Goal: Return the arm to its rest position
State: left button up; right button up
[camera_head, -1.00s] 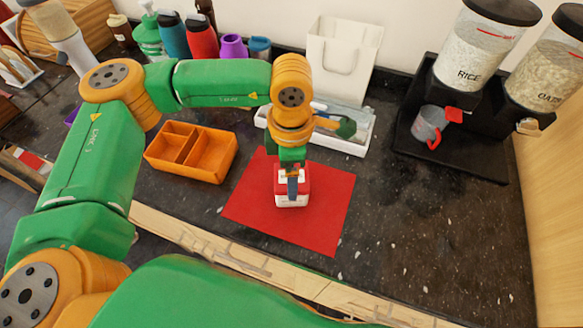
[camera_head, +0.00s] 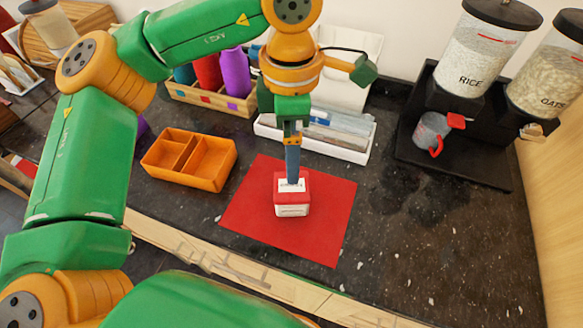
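My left arm reaches in from the left and its gripper (camera_head: 292,180) points straight down over a red-and-white box (camera_head: 292,208). The box sits upright on a red mat (camera_head: 325,232) on the dark counter. The fingers are seen edge-on as one blue strip, so their gap is hidden. The fingertips overlap the box's top in the picture; whether they touch it cannot be told. My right gripper is not in view.
Behind are a white bin (camera_head: 345,150) of packets and a wooden rack (camera_head: 205,103) of bottles. Rice (camera_head: 470,60) and oats (camera_head: 550,75) dispensers stand right. The counter right of the mat is clear.

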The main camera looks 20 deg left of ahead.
pick_arm(q)
jog(key=shift+r, duration=1)
